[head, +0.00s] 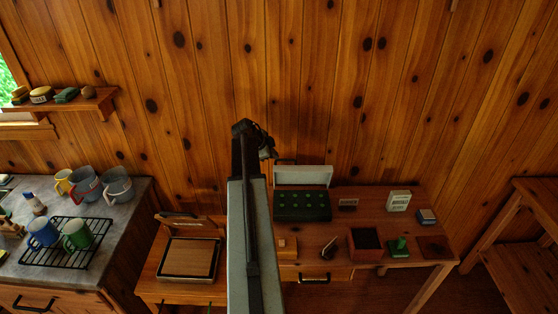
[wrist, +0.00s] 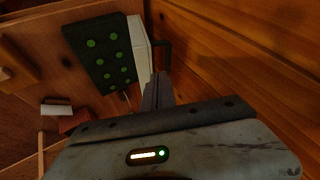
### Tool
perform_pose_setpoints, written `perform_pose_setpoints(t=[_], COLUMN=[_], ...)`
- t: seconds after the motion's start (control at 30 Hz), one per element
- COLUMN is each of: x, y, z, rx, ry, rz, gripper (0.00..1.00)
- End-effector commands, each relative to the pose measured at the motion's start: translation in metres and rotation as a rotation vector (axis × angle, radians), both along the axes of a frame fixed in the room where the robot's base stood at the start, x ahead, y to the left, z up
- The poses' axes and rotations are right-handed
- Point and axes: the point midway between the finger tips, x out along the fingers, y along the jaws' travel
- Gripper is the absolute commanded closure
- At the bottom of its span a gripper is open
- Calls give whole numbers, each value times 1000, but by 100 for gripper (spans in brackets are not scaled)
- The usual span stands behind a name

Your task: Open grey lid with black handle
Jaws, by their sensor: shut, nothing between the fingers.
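A pale grey lid (head: 303,175) with a black handle (head: 285,161) stands raised at the back of a dark box (head: 302,206) with green dots, on the desk by the wall. The wrist view shows the lid (wrist: 139,45), its handle (wrist: 161,52) and the dotted box (wrist: 98,52). My gripper (head: 268,152) is shut and empty, above and left of the lid in the head view. In the wrist view its fingers (wrist: 158,88) point at the lid's near end; I cannot tell whether they touch. My arm hides part of the desk's left side.
The wooden desk (head: 340,197) also holds a dark-topped box (head: 365,243), a green stamp-like object (head: 399,247) and a white card box (head: 398,201). A framed tray (head: 188,258) lies left of my arm. A counter (head: 130,200) with mugs is farther left. The plank wall is close behind.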

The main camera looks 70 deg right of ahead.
Motion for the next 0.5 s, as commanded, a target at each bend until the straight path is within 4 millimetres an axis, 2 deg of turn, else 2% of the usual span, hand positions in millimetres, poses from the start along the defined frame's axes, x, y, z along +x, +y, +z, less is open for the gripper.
perform_pose_setpoints(t=[0.5], x=[-15], y=[-51], z=[-73], rx=[1], ry=[0], rz=[2], gripper=[100])
